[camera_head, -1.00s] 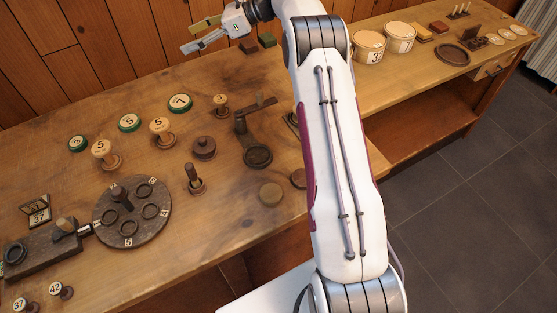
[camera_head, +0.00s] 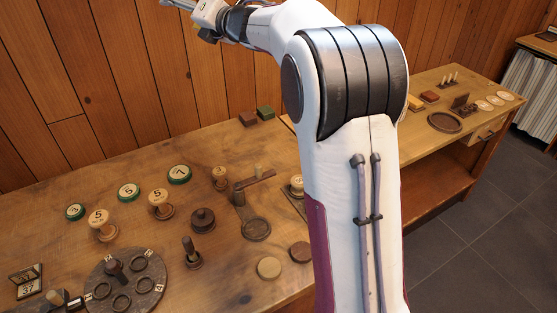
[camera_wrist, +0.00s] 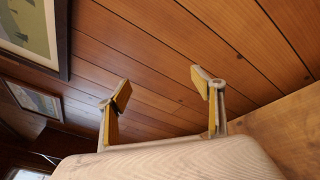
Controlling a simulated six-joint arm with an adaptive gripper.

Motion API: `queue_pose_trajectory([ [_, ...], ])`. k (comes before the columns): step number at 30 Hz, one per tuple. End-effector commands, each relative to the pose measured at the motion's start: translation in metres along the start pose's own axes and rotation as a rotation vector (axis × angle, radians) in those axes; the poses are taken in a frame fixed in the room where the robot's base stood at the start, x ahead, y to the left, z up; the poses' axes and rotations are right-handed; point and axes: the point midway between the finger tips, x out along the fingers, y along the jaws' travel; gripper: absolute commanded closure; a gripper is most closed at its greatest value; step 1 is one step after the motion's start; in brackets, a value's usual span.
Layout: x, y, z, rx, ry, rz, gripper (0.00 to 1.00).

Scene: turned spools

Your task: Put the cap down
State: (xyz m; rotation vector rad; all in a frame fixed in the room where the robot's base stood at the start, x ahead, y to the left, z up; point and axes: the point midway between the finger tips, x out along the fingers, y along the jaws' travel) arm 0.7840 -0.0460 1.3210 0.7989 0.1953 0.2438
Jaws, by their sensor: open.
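My gripper (camera_wrist: 163,92) is open and empty in the wrist view, its two yellow-padded fingers spread before wood-panelled wall. In the head view it is high at the top edge, partly cut off, well above the table (camera_head: 90,180). Green-rimmed round pieces marked 3 (camera_head: 75,211), 5 (camera_head: 128,191) and 7 (camera_head: 179,174) lie on the table. A pale round disc (camera_head: 269,267) and a browner disc (camera_head: 300,252) lie at the front right. I cannot tell which piece is the cap; none is in my gripper.
Several turned spools stand on the table, including a pale one marked 5 (camera_head: 97,218) and a dark one (camera_head: 203,219). A round board with rings (camera_head: 150,298) is at front left. A green block (camera_head: 265,112) lies at the back. Framed pictures (camera_wrist: 35,30) hang on the wall.

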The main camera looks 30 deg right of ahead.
Motion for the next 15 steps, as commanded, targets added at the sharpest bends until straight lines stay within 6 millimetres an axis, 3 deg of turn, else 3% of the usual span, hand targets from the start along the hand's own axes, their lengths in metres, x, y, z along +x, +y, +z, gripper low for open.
queue_pose_trajectory([
  [7,-0.047,0.017,0.02,0.287,-0.134,-0.105,0.33],
  [15,-0.108,0.016,0.02,0.619,-0.27,-0.218,0.33],
])
